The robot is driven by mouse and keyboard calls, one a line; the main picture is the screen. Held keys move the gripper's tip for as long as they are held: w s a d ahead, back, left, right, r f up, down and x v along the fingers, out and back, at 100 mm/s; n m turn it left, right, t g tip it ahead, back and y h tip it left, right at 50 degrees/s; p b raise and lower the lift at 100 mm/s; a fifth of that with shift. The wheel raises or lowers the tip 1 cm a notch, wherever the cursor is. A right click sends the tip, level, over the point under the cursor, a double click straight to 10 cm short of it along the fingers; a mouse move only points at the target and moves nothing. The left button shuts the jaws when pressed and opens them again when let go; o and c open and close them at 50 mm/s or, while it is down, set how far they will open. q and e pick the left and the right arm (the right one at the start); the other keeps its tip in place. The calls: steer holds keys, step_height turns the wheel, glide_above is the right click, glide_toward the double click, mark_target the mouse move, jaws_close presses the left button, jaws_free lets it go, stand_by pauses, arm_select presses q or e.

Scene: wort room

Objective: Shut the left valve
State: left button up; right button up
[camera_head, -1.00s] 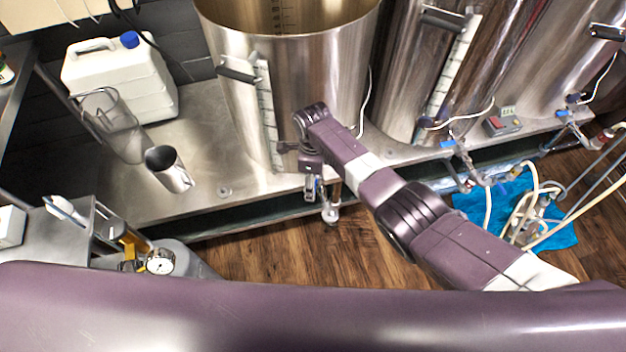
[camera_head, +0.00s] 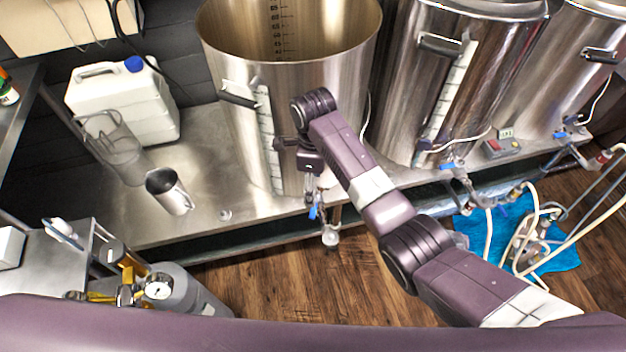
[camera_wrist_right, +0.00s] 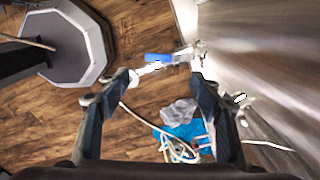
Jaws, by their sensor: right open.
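The left valve sits low on the front of the left kettle (camera_head: 225,60). Its blue handle (camera_head: 314,212) shows just below my right gripper (camera_head: 313,188) in the head view. In the right wrist view the blue handle (camera_wrist_right: 158,58) lies roughly crosswise, beside the kettle wall. My right gripper (camera_wrist_right: 162,78) is open there, its two fingers apart with the handle seen between and slightly beyond the tips. I cannot tell whether either finger touches it. The gripper partly hides the valve body in the head view. My left gripper is not in view.
The steel bench (camera_head: 120,215) holds a white jerrycan (camera_head: 125,105), a clear jug (camera_head: 112,150) and a metal cup (camera_head: 168,190). Two more kettles stand to the right. A blue cloth with hoses (camera_head: 560,255) lies on the wooden floor. A gas cylinder with a gauge (camera_head: 158,290) stands lower left.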

steer(key=shift+r, duration=0.7)
